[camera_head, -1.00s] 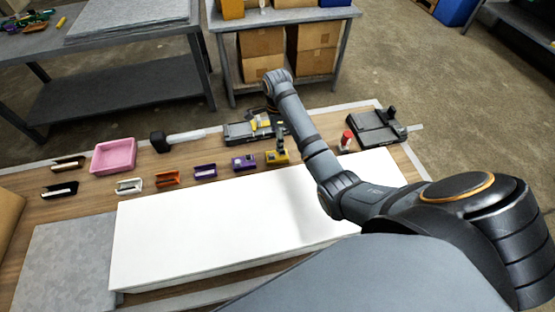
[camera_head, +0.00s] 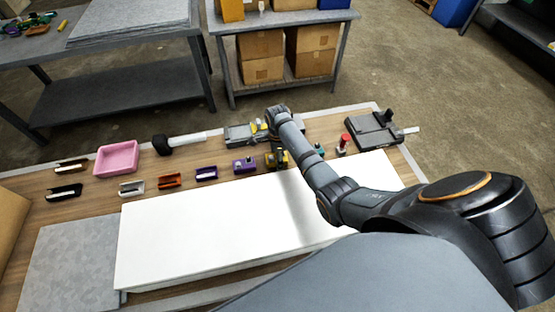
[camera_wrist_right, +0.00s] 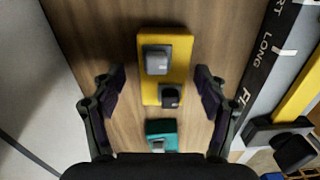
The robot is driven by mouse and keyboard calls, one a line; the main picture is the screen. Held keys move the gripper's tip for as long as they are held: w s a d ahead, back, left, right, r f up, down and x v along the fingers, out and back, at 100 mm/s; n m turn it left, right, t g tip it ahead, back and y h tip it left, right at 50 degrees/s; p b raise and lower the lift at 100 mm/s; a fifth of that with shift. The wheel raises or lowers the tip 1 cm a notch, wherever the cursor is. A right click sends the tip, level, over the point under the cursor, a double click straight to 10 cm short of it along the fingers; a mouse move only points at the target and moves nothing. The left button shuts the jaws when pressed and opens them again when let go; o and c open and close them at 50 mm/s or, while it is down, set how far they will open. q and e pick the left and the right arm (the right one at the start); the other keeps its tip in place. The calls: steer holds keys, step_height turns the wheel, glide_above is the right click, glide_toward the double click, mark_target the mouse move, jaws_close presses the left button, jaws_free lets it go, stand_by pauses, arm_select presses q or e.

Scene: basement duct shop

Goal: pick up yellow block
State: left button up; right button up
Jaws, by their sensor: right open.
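The yellow block (camera_wrist_right: 180,51) lies on the wooden table in the right wrist view, with a grey knob and a dark knob on its top. In the head view the yellow block (camera_head: 270,162) is partly hidden behind my right arm. My right gripper (camera_wrist_right: 160,75) is open, with one finger on each side of the block and wood showing between each finger and the block. In the head view the right gripper's fingers are mostly hidden by the arm. My left gripper is not in view.
A teal block (camera_wrist_right: 161,133) lies close to the yellow one. A purple block (camera_head: 244,166) stands to its left, with several small holders and a pink tray (camera_head: 117,158) further left. A red-topped item (camera_head: 344,143) and a dark fixture (camera_head: 374,131) are right. A white board (camera_head: 215,235) lies in front.

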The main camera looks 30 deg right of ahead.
jaws_close()
stand_by(0.3)
steer(key=shift+r, duration=0.1)
